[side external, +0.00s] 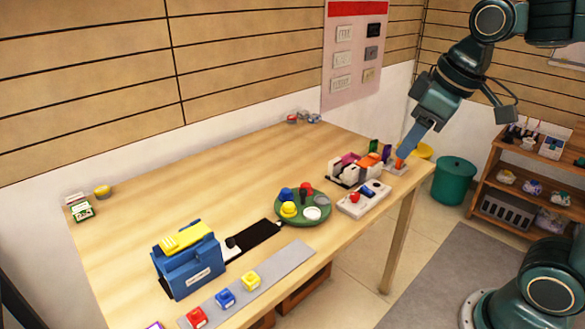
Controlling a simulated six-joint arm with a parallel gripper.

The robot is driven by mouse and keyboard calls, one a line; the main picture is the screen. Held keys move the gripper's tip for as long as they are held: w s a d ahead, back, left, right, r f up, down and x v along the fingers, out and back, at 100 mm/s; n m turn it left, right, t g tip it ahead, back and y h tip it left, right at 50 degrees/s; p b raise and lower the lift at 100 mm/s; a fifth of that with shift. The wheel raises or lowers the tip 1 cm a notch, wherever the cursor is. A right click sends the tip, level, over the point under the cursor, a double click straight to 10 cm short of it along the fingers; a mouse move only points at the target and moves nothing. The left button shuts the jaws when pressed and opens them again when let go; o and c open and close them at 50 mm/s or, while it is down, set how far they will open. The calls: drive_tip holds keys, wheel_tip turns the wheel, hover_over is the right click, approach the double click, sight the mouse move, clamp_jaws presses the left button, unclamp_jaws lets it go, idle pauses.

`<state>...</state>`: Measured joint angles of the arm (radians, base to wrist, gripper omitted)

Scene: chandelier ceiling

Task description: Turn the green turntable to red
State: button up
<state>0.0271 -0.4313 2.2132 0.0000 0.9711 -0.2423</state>
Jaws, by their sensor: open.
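The green turntable (292,217) lies on the table right of its middle. It is a round green disc bearing several coloured pieces: a blue knob (286,194), a red knob (306,188), a yellow knob (289,209), a white disc (312,213) and a grey disc (321,199). A dark upright piece stands near its centre. My gripper (407,148) is at the table's far right end, pointing down over a small orange piece on a white base, well apart from the turntable. The gap between its fingers is too small to make out.
A white panel with a red button (355,197) stands close right of the turntable. Behind it is a rack of coloured blocks (350,170). A blue box (188,262) and a grey strip with coloured buttons (262,283) lie at left front.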

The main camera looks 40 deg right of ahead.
drive_tip(key=w+d+n+g, duration=0.1)
drive_tip(key=w+n, duration=0.1)
drive_tip(key=w, duration=0.6)
drive_tip(key=n+g, duration=0.3)
drive_tip(key=n, duration=0.4)
hover_over(303, 190)
wheel_tip(303, 190, down, 15)
drive_tip(key=shift+s+f, duration=0.1)
drive_tip(key=shift+f, duration=0.05)
drive_tip(key=shift+f, duration=0.15)
wheel_tip(303, 190, down, 14)
drive_tip(key=shift+r, duration=0.25)
clamp_jaws()
